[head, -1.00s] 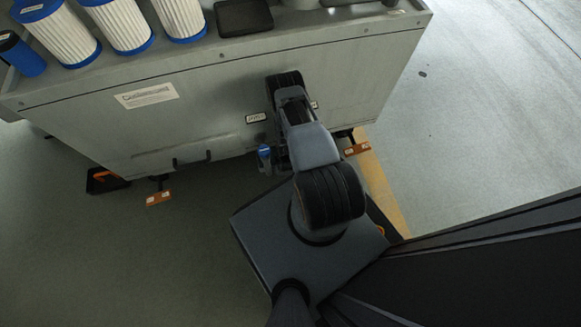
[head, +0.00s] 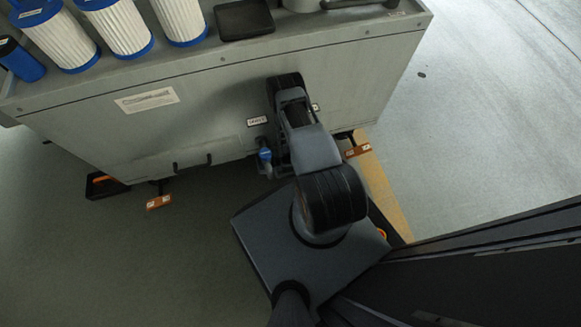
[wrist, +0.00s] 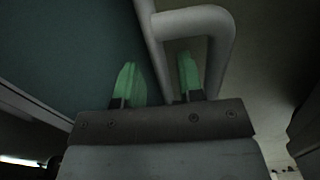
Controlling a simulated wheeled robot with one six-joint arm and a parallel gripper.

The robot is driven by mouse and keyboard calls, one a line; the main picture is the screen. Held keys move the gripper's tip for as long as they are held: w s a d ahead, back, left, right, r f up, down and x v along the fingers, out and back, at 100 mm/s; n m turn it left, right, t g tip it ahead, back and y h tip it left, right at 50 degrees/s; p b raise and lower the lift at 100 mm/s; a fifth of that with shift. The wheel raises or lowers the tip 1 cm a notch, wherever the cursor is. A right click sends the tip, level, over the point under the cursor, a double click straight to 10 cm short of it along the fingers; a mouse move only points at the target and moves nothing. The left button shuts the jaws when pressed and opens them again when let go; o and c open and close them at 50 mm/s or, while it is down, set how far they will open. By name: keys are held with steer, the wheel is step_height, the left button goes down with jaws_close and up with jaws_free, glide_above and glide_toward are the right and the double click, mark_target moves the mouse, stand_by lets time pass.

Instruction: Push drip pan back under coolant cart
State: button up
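The grey coolant cart (head: 300,75) fills the top of the head view. A low dark tray (head: 94,190) with something orange in it shows at the cart's lower left edge, partly hidden under it; I cannot tell for certain if it is the drip pan. My arm reaches to the cart's lower front, and hides my gripper in the head view. In the wrist view my gripper (wrist: 158,84) has its green fingertips apart. One leg of a grey U-shaped bar (wrist: 218,45) passes between or in front of them; contact is unclear.
A blue-topped valve (head: 265,155) and dark handles (head: 192,162) are on the cart's lower front. Orange-brown foot pedals (head: 158,202) stick out below. White filters (head: 120,28) stand on top. A tan strip (head: 385,185) lies right of my base. Floor at left is clear.

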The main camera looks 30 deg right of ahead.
steer(key=shift+a+r+p, duration=0.2)
steer(key=shift+r+p, duration=0.15)
steer(key=shift+r, duration=0.15)
step_height(320, 180, up, 7)
steer(key=p, duration=0.5)
steer(key=shift+s+p, duration=0.1)
steer(key=shift+p, duration=0.25)
steer(key=shift+f, duration=0.1)
